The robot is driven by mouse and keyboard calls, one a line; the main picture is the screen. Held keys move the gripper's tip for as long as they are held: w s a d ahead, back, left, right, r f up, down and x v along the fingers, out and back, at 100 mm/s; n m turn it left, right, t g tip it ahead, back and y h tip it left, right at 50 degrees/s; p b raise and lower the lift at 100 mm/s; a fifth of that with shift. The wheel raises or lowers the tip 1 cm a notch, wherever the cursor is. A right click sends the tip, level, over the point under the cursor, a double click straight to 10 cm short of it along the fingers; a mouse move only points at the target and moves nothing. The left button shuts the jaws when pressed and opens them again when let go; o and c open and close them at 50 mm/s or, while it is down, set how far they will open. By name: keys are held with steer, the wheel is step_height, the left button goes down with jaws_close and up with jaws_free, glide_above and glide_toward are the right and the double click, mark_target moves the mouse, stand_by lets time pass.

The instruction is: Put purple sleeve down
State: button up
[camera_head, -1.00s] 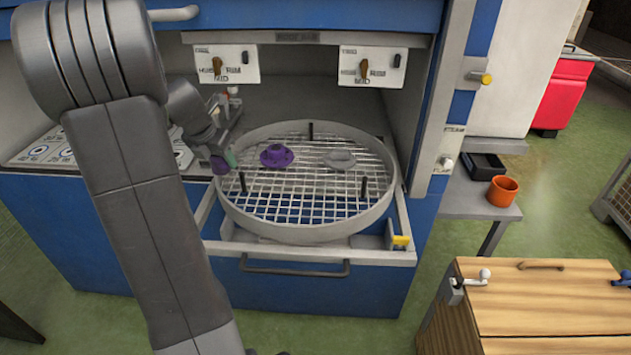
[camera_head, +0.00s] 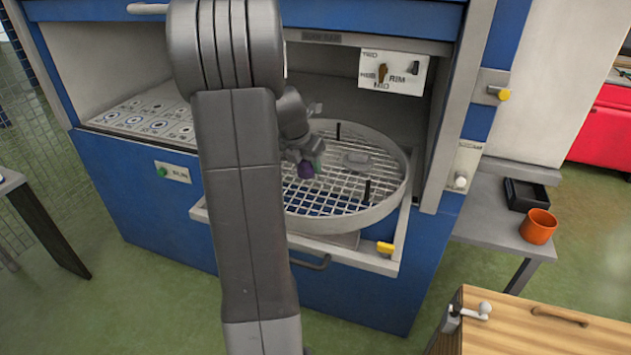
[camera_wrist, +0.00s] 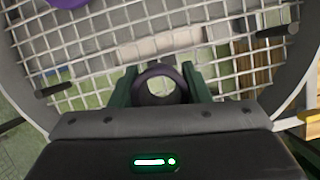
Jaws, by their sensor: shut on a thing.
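My gripper (camera_wrist: 160,88) is shut on the purple sleeve (camera_wrist: 160,71), a short dark ring with an open bore, held between green fingers over the wire grid. In the head view the sleeve (camera_head: 306,169) shows as a small purple piece below my gripper (camera_head: 312,160), above the round turntable (camera_head: 345,228). I cannot tell whether it touches the grid. Another purple piece (camera_wrist: 66,3) lies on the grid, cut off at the top left of the wrist view; my arm seems to hide it in the head view.
Open grid lies right of my gripper. An orange cup (camera_head: 538,226) and black tray (camera_head: 525,194) stand on a side table.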

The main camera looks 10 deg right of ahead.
mark_target(301, 165)
steer(key=shift+f+b, duration=0.3)
steer(key=shift+f, duration=2.7)
steer(key=shift+f, duration=0.15)
steer(key=o, duration=1.2)
steer(key=shift+c, duration=0.2)
steer(key=p+v, duration=0.1)
steer(key=v, duration=1.1)
